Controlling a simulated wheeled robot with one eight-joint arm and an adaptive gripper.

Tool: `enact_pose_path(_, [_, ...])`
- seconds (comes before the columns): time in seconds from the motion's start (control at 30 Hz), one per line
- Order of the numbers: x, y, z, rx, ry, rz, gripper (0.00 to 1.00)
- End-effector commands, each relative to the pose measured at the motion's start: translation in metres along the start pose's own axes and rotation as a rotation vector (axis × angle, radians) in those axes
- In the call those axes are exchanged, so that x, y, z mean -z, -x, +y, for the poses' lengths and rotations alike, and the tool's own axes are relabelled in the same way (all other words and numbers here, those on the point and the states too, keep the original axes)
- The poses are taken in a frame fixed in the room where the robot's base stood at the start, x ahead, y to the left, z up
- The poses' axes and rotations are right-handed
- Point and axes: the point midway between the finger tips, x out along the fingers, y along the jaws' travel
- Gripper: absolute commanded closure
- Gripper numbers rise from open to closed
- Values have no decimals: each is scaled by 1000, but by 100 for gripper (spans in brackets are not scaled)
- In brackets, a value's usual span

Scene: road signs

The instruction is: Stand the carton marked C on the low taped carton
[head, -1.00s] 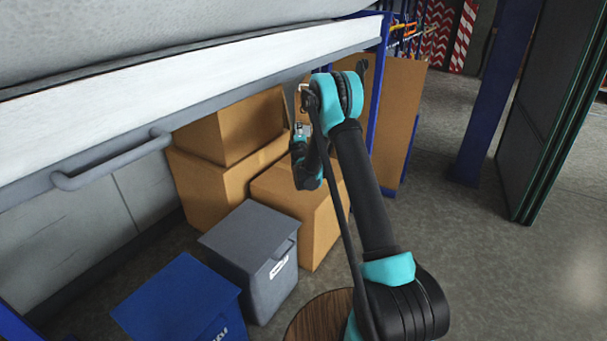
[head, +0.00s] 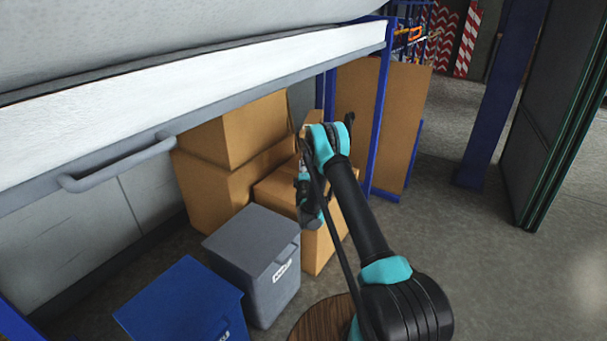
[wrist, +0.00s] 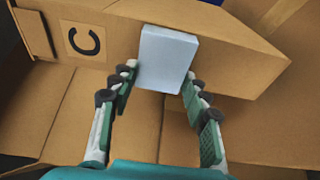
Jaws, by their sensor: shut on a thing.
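The carton marked C (wrist: 120,45) lies across the top of the wrist view, with its black letter on a light square at the left. A pale block (wrist: 166,58) sits on its near face. My gripper (wrist: 160,75) has a finger on each side of this block and is shut on it. In the head view my gripper (head: 304,185) is over the low carton (head: 278,190), and a small part of carton C (head: 314,118) shows behind my arm. The low carton's top also shows in the wrist view (wrist: 75,110). I cannot tell whether the two cartons touch.
Two stacked cartons (head: 235,130) stand left of the low one. A grey bin (head: 250,245) and a blue bin (head: 185,300) stand in front. A white-edged shelf (head: 200,80) overhangs the left. A blue post (head: 376,120) and brown panel (head: 405,125) stand right. Open floor lies right.

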Motion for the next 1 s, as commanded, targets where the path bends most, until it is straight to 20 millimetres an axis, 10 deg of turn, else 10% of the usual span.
enact_pose_path(0.57, [0, 0, -30, 0, 0, 0, 100])
enact_pose_path(0.6, [0, 0, -30, 0, 0, 0, 50])
enact_pose_path(0.73, [0, 0, -30, 0, 0, 0, 34])
enact_pose_path(1.0, [0, 0, -29, 0, 0, 0, 33])
